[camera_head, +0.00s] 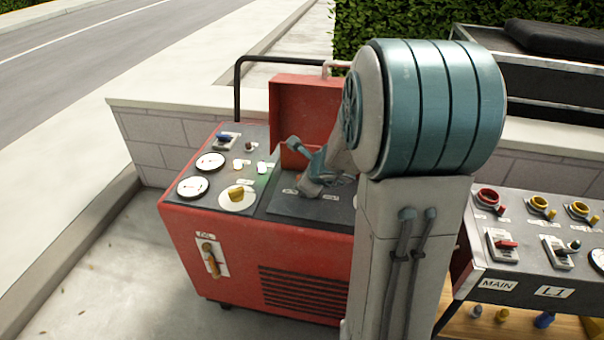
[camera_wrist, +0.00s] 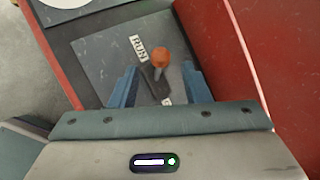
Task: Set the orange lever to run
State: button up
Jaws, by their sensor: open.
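In the wrist view, the orange lever (camera_wrist: 161,57) has a round orange knob on a short stem, set in a dark slot on a grey plate (camera_wrist: 97,60). A white RUN label (camera_wrist: 138,47) lies beside the knob, up and to the left. Another label below the slot is mostly hidden by my gripper. My gripper (camera_wrist: 159,78) is open, with one blue finger on each side of the lever and visible gaps to it. In the head view, my arm reaches over the red machine (camera_head: 240,240), and the lever cannot be made out there.
The red machine's top has gauges (camera_head: 210,162), a yellow knob (camera_head: 236,193) and a raised red lid (camera_head: 300,105) behind my wrist. A yellow-brown handle (camera_head: 212,262) is on its front. A switch panel (camera_head: 520,240) stands at the right, beyond my arm.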

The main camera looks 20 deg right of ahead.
jog(key=p+v, duration=0.3)
jog(key=v, duration=0.4)
jog(key=shift+s+r, duration=0.25)
jog(key=s+a+r+n+g+y+p, duration=0.35)
jog(key=s+a+r+n+p, duration=0.4)
jog(key=a+r+n, duration=0.65)
jog(key=s+d+r+n+g+h+p, duration=0.2)
jog(key=s+n+h+p, duration=0.1)
jog(key=s+n, duration=0.7)
jog(key=n+p, duration=0.1)
jog(key=n, duration=0.2)
jog(key=shift+s+d+r+n+h, duration=0.2)
jog(key=shift+s+d+n+h, duration=0.15)
jog(key=shift+s+d+n, duration=0.05)
jog(key=shift+g, duration=0.25)
